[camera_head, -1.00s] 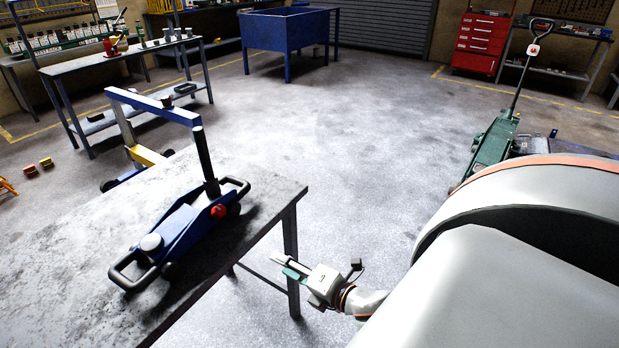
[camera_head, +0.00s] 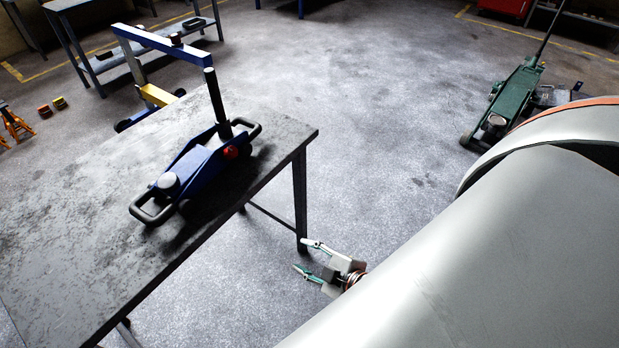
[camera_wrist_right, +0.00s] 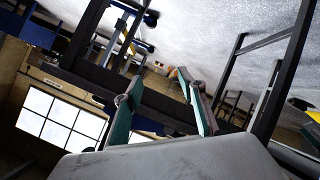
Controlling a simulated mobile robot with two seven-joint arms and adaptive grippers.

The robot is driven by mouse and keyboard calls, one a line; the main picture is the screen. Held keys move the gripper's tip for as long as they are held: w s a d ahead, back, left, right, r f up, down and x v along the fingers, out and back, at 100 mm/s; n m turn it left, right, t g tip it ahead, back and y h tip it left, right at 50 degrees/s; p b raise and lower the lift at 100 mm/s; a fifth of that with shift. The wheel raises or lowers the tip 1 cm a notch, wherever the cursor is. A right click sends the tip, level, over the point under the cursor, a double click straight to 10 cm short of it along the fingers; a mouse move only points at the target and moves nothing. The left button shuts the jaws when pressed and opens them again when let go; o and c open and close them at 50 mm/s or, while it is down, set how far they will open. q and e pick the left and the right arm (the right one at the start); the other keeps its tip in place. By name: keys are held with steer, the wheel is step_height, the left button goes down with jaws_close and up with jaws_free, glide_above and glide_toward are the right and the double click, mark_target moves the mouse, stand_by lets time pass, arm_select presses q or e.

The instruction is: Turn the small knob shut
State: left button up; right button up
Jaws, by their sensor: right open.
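The small red knob (camera_head: 231,152) sits on the side of a blue trolley jack (camera_head: 195,165), near the foot of its upright black handle socket. The jack stands on a dark grey table (camera_head: 90,190). My right gripper (camera_head: 308,255) is open and empty, beyond the table's right edge, below and to the right of the knob and well apart from it. In the right wrist view its two green-sided fingers (camera_wrist_right: 160,95) are spread with nothing between them. The knob cannot be made out in that view. My left gripper is not in view.
The table's right edge and leg (camera_head: 300,195) stand close to my right gripper. A green floor jack (camera_head: 510,100) is on the floor at right. A blue hoist (camera_head: 160,42) stands behind the table. The middle floor is clear.

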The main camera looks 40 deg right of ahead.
steer(key=m+t+y+b, duration=0.1)
steer(key=t+y+b, duration=0.2)
steer(key=y+b, duration=0.7)
glide_toward(234, 152)
steer(key=w+a+h+b, duration=0.2)
steer(key=x, duration=0.5)
steer(key=shift+a+r, duration=0.1)
steer(key=shift+r, duration=0.2)
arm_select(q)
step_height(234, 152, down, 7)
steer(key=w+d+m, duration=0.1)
arm_select(e)
steer(key=shift+w+a, duration=0.35)
steer(key=shift+w, duration=0.2)
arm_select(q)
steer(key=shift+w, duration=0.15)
arm_select(e)
steer(key=c, duration=1.1)
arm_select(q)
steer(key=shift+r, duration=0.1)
arm_select(e)
steer(key=shift+r, duration=0.1)
